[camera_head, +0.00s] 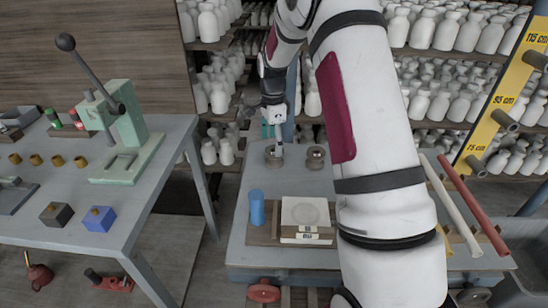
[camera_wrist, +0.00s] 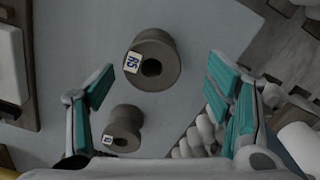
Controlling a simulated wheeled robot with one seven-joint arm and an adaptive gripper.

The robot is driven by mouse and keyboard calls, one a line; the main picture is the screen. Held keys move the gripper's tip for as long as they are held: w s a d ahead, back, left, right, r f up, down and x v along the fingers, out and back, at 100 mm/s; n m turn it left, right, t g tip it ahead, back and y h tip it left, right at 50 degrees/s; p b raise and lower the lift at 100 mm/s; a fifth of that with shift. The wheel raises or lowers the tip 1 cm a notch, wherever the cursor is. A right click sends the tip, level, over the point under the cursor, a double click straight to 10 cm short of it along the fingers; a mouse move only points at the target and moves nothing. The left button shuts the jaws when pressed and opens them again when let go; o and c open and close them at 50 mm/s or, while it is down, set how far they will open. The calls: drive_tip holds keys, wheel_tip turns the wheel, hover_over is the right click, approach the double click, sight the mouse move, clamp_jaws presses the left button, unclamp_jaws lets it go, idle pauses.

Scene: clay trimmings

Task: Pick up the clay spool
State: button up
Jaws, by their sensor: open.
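Two grey-brown spools stand on the bench. In the head view one spool (camera_head: 273,157) is at the left, under my gripper (camera_head: 277,142), and the other spool (camera_head: 316,157) is a little to its right. In the wrist view a larger-looking spool (camera_wrist: 168,73) with a white-and-blue tag lies between the open fingers of my gripper (camera_wrist: 161,68), apart from both. A smaller-looking spool (camera_wrist: 123,127), also tagged, shows lower left, near the left finger. My gripper is empty. I cannot tell from the looks which one is the clay spool.
A blue cylinder (camera_head: 257,208) and a pale square slab (camera_head: 305,212) stand nearer on the bench (camera_head: 237,232). Shelves of white bottles (camera_head: 470,32) are behind. A side table (camera_head: 160,185) with a green press (camera_head: 125,140) is left. Red and white rods lie right.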

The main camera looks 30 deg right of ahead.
sight(274, 150)
drive_tip(key=f, duration=0.2)
drive_tip(key=s+f, duration=0.1)
drive_tip(key=f, duration=0.1)
drive_tip(key=shift+f, duration=0.65)
drive_tip(key=shift+w, duration=0.1)
drive_tip(key=c, duration=1.4)
